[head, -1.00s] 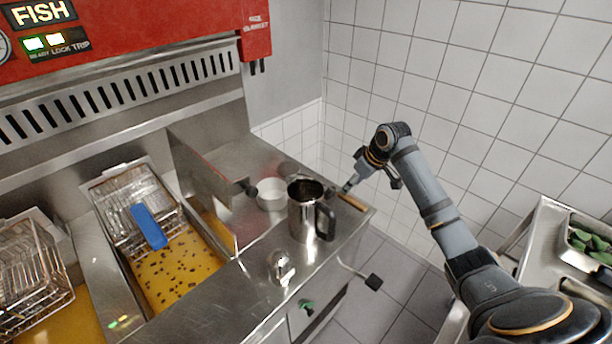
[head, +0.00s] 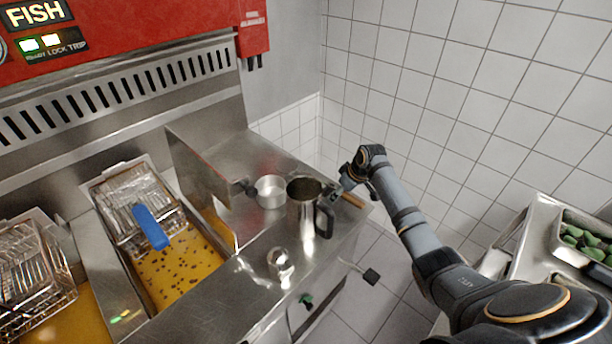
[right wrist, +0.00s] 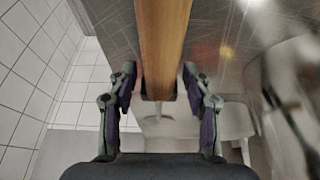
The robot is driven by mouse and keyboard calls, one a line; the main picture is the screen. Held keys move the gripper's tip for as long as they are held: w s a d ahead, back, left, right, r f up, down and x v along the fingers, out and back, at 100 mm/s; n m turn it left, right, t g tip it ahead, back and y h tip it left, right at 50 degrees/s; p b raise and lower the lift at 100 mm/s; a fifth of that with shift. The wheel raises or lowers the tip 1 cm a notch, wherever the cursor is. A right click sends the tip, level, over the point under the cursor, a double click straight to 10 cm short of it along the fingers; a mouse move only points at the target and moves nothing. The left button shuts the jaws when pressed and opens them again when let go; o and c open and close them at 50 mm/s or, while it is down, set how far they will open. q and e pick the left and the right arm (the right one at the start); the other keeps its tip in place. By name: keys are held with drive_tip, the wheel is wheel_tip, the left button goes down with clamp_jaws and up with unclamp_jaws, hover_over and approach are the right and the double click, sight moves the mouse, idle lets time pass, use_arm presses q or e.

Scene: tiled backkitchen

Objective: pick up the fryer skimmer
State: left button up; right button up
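The wooden handle of what looks like the fryer skimmer (head: 352,200) lies on the steel counter near its right end, behind the metal pitcher. The rest of the tool is hidden in the head view. In the right wrist view the wooden handle (right wrist: 164,45) runs down from the top centre, with its end between my fingers. My right gripper (right wrist: 160,92) is open around the handle, with a small gap visible on each side. In the head view my right gripper (head: 338,192) is partly hidden beside the pitcher. My left gripper is out of view.
A tall metal pitcher (head: 301,218) stands close to my right gripper. A small metal pot (head: 270,192) is behind it to the left. Fryer baskets (head: 130,205) sit over oil at left. A tray of green vegetables (head: 585,240) is at right.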

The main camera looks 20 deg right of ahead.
clamp_jaws()
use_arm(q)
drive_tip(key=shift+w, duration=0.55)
